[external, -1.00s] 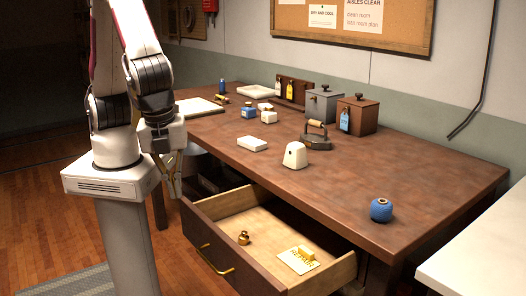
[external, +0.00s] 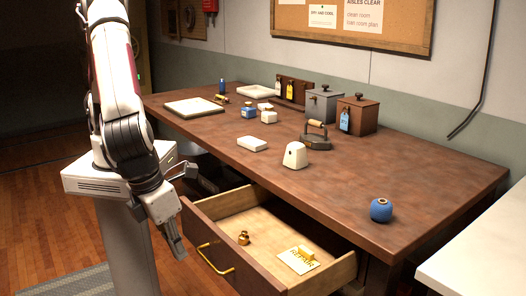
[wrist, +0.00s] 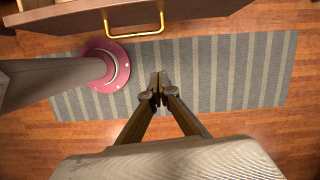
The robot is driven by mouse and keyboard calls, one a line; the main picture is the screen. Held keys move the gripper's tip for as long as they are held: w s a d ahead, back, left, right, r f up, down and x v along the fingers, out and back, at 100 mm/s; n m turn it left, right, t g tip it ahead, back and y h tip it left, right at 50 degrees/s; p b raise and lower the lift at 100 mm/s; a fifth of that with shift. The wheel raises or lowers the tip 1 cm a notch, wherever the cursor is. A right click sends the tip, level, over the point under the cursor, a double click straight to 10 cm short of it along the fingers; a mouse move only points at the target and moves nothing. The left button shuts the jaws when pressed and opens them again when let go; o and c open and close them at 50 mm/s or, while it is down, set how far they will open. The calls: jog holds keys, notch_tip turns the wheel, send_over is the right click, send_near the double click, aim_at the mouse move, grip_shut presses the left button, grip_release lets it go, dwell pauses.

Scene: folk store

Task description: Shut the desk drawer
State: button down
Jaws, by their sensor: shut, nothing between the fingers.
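The desk drawer (external: 200,221) stands pulled out from the front of the brown desk (external: 345,200). Its front has a brass handle (external: 214,259), which also shows at the top of the wrist view (wrist: 134,22). Inside lie a small brass weight (external: 243,238) and a card with a yellow block (external: 300,260). My gripper (external: 181,252) is shut and empty. It points down in front of the drawer, left of the handle in the external view and apart from it. In the wrist view my fingertips (wrist: 158,82) meet above the floor mat.
On the desk top are a white block (external: 252,144), a white tapered piece (external: 295,155), an old iron (external: 316,138), two lidded boxes (external: 357,115) and a blue jar (external: 381,210). A white counter (external: 480,250) stands at right.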

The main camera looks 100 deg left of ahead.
jog(key=shift+m, duration=0.6)
jog(key=shift+f, duration=0.1)
jog(key=w+a+f, duration=0.4)
jog(key=f, duration=0.4)
jog(key=shift+w+a+f, duration=0.25)
jog(key=shift+a+f, duration=0.05)
jog(key=shift+f, duration=0.1)
dwell(0.5)
jog(key=shift+w+a, duration=0.1)
jog(key=w+a, duration=1.7)
jog(key=shift+w+a, duration=0.1)
jog(key=shift+w, duration=0.05)
